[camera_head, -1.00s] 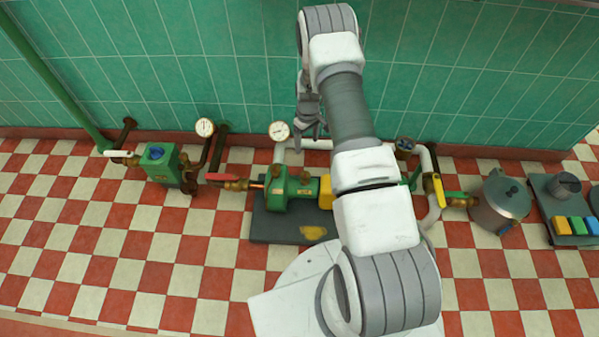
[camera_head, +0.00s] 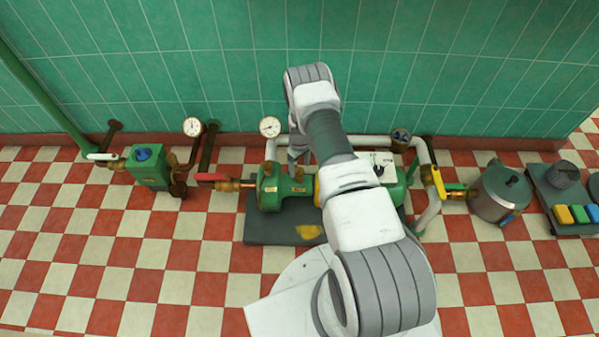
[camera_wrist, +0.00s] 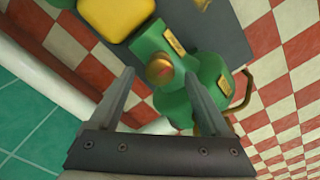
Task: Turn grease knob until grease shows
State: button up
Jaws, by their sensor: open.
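The green pump (camera_head: 280,190) sits on a dark base plate (camera_head: 262,234) on the floor by the tiled wall. In the wrist view, a round brass knob (camera_wrist: 159,70) stands on the green pump body (camera_wrist: 200,80); I take it for the grease knob. My gripper (camera_wrist: 158,78) is open, with one finger on each side of the knob in that view. I cannot tell whether either finger touches it. In the head view my gripper (camera_head: 297,150) is small and partly hidden by my arm, just above and behind the pump. I can make out no grease.
A yellow guard (camera_wrist: 115,14) is beside the pump. A red-handled valve (camera_head: 212,177), a pressure gauge (camera_head: 270,127) and a white pipe (camera_head: 350,140) surround it. A green valve block (camera_head: 148,166) is left; a metal pot (camera_head: 500,192) is right. The floor in front is clear.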

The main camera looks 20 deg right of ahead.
jog(key=shift+f, duration=1)
grip_shut()
